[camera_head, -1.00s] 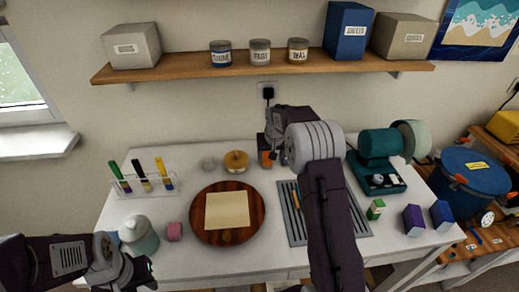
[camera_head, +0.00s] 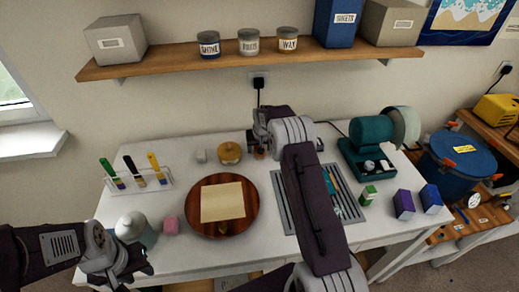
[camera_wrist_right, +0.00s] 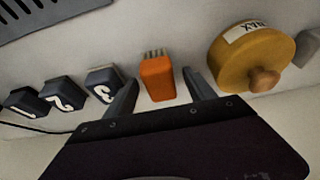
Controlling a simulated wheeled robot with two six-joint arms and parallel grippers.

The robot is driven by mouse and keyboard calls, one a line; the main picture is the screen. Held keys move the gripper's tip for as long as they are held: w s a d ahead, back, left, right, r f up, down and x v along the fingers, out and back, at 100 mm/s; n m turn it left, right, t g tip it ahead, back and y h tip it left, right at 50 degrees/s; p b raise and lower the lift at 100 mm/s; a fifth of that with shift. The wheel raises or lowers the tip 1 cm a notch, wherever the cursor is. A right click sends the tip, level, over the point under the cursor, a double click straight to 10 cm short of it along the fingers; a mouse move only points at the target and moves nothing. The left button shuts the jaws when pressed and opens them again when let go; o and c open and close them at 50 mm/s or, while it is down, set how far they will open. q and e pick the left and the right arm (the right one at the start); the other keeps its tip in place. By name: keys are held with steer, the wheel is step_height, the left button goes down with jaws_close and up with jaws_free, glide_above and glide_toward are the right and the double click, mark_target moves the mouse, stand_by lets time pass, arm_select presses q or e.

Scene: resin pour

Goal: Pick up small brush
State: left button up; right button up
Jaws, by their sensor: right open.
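A small brush with an orange block body and short pale bristles (camera_wrist_right: 158,78) stands out in the right wrist view. In the head view only a bit of its orange (camera_head: 259,154) shows by my right gripper. My right gripper (camera_wrist_right: 160,91) is open, with one finger on each side of the orange body and a gap at both sides.
A yellow wax tin (camera_wrist_right: 250,60) with a knob stands close beside one right finger. Dark numbered blocks (camera_wrist_right: 62,93) lie past the other. A round wooden board (camera_head: 240,222), a slotted grey mat (camera_head: 350,207) and a brush rack (camera_head: 140,184) are on the table.

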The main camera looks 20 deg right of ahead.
steer(key=shift+w+d+f, duration=0.1)
steer(key=shift+w+f, duration=0.25)
steer(key=shift+f, duration=0.3)
steer(key=shift+s+r, duration=0.15)
steer(key=c, duration=0.7)
jaws_close()
steer(key=shift+r, duration=0.5)
step_height(320, 180, up, 3)
steer(key=shift+r+b, duration=0.15)
steer(key=shift+b, duration=0.25)
steer(key=s+d+r+b, duration=0.1)
steer(key=s+d+r, duration=0.5)
steer(key=d, duration=0.3)
steer(key=shift+d+r, duration=0.35)
steer(key=shift+d, duration=0.05)
steer(key=shift+s, duration=0.1)
